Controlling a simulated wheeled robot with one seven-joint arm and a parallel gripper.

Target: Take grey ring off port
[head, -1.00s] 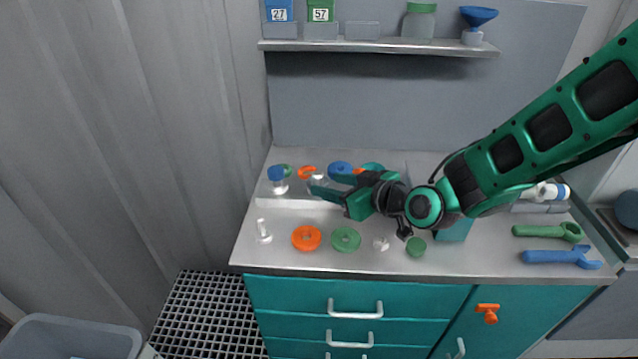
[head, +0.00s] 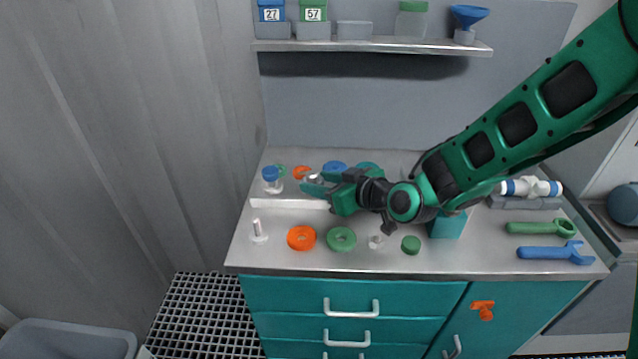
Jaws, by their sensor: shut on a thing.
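My gripper (head: 313,184) reaches in from the right, low over the raised back strip of the bench. Its green fingers are shut around a small grey piece (head: 313,177), which looks like the grey ring at its port. The fingers hide most of it, and I cannot tell whether it still sits on the port. To its left stand a blue-topped port (head: 271,178) and an orange ring (head: 301,172). A blue ring (head: 335,167) lies behind my gripper.
On the front of the bench are a white peg (head: 258,231), an orange ring (head: 301,238), a green ring (head: 341,239) and a green cap (head: 411,245). A green wrench (head: 535,227) and a blue wrench (head: 550,253) lie at right. A shelf (head: 380,44) hangs above.

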